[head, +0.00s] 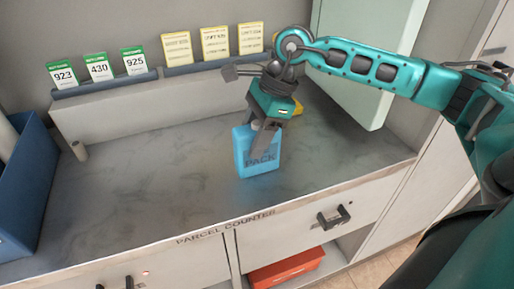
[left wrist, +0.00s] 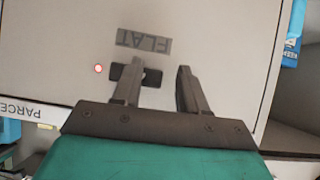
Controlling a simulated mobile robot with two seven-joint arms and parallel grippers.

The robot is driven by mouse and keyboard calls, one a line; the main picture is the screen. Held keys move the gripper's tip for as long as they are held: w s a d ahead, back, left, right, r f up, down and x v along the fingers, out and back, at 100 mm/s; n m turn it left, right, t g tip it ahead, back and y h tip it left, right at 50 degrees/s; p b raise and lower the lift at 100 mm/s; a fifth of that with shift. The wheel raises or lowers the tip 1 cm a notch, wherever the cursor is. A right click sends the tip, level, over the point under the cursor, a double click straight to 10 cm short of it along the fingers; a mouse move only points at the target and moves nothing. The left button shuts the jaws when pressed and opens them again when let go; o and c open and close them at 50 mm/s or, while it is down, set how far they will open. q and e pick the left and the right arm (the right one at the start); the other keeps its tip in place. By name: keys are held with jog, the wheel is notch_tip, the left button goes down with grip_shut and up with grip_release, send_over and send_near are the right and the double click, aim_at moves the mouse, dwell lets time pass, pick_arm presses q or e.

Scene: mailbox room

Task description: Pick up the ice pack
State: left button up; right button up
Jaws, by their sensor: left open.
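The ice pack (head: 242,152) is a light blue block with "PACK" lettering, standing upright on the parcel counter (head: 165,190) right of the middle. My right gripper (head: 263,143) points down at it from above. My left gripper (left wrist: 160,70) shows in the left wrist view. Its two fingers are apart and empty, in front of a pale drawer front with a "FLAT" label (left wrist: 144,40).
A raised ledge at the back carries green number cards (head: 99,68) and yellow cards (head: 215,43). A dark blue bin (head: 28,185) stands at the left end. A yellow item (head: 298,106) is partly hidden behind my right gripper. A red box (head: 287,268) lies on the shelf below. The counter's middle is clear.

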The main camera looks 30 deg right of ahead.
jog(key=c, duration=0.8)
jog(key=shift+c, duration=0.3)
jog(key=shift+r, duration=0.15)
